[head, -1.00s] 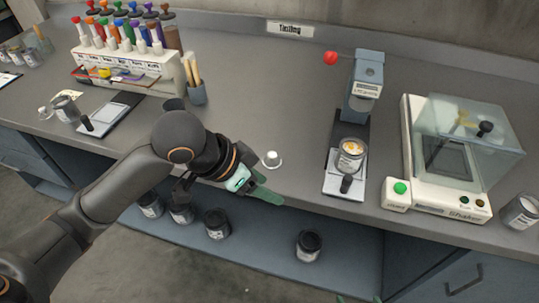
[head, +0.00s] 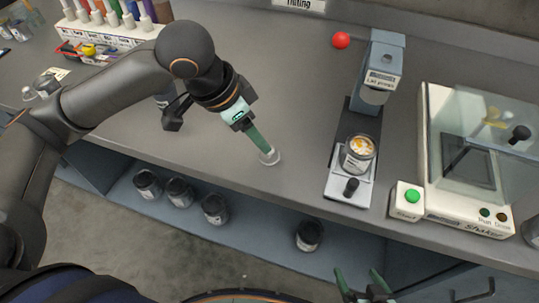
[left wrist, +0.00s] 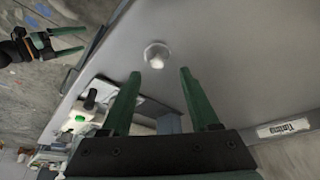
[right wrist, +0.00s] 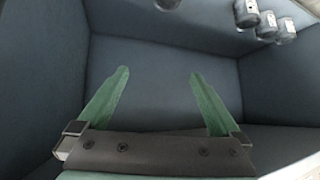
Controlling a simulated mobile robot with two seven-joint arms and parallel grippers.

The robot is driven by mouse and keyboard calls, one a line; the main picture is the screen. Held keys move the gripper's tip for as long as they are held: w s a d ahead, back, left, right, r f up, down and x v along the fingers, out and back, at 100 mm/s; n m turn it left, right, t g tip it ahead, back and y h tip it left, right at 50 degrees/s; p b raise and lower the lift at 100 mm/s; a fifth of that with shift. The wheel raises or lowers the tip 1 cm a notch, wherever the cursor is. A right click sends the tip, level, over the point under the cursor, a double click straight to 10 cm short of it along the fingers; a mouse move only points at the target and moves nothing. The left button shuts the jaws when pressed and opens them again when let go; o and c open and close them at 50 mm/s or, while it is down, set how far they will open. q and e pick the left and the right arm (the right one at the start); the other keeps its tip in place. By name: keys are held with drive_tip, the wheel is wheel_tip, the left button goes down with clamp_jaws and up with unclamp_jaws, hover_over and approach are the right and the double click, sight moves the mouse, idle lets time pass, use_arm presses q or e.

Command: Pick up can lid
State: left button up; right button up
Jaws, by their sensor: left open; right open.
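The can lid (head: 269,157), a small pale disc with a raised middle, lies on the grey counter near its front edge. My left gripper (head: 262,146) is open, its fingers pointing down at the lid and partly covering it in the head view. In the left wrist view the lid (left wrist: 157,55) shows whole, just beyond the open fingertips and between their lines; nothing is held. My right gripper (head: 362,274) is open and empty, low in front of the counter; the right wrist view shows its spread fingers before a blue-grey shelf space.
To the right stand an open can (head: 358,155) on the press base (head: 335,186) and a shaker (head: 460,214) with a clear cover. A red ball (head: 341,40) is behind. Several dark cans (head: 213,209) stand on the shelf below. Bottles in a rack are at the back left.

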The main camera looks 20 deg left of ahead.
use_arm(q)
drive_tip(key=x, duration=0.3)
drive_tip(key=b+x, duration=0.1)
drive_tip(key=x, duration=0.2)
drive_tip(key=shift+d+r, duration=0.1)
drive_tip(key=shift+d, duration=0.15)
clamp_jaws()
idle(0.3)
